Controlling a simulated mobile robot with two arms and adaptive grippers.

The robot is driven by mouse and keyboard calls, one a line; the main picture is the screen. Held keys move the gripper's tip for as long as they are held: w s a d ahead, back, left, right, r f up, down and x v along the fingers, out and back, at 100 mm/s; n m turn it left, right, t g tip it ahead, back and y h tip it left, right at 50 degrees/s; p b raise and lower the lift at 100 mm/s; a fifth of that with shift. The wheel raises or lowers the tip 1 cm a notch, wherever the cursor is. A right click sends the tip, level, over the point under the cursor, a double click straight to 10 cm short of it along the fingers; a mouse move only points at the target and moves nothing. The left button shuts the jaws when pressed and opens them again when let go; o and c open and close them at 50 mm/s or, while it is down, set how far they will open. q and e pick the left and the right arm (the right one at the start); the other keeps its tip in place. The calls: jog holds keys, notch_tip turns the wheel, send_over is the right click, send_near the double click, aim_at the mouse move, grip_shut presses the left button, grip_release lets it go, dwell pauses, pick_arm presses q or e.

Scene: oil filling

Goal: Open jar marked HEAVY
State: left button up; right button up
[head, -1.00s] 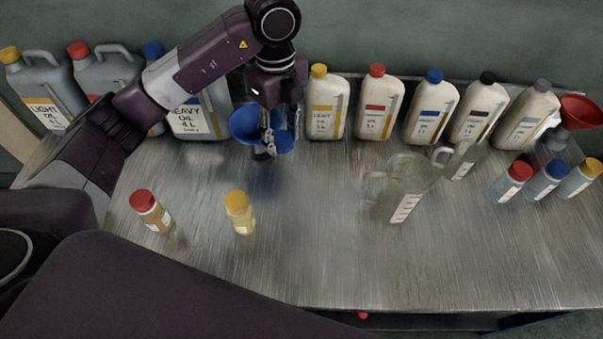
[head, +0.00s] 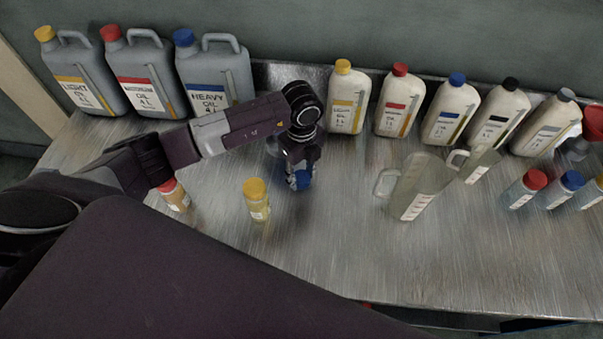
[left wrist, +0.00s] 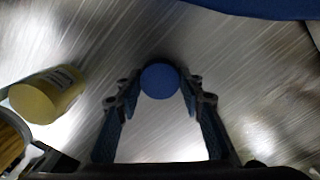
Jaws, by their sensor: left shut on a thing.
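My left gripper (head: 301,181) points down over the metal table. Its fingers are shut on a round blue cap (left wrist: 160,80), seen from above between the fingertips in the left wrist view. In the head view this blue cap (head: 303,179) shows only partly below the gripper. Any jar body and label under it are hidden, so I cannot read HEAVY there or tell whether the cap is loose. A small yellow-capped jar (head: 257,202) stands to its left; it also shows in the left wrist view (left wrist: 47,95). My right gripper is not in view.
Large grey cans stand at the back left, including a blue-capped HEAVY OIL can (head: 207,98). Several white bottles line the back, including a blue-capped one (head: 450,112). A clear pitcher (head: 415,185) stands right of the gripper. A red-capped jar (head: 174,194) is partly behind my arm.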

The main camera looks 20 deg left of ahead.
pick_arm(q)
jog(key=shift+f, duration=0.25)
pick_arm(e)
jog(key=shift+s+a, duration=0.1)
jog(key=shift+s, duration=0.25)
pick_arm(q)
jog(key=shift+f, duration=0.2)
jog(key=o, duration=1.3)
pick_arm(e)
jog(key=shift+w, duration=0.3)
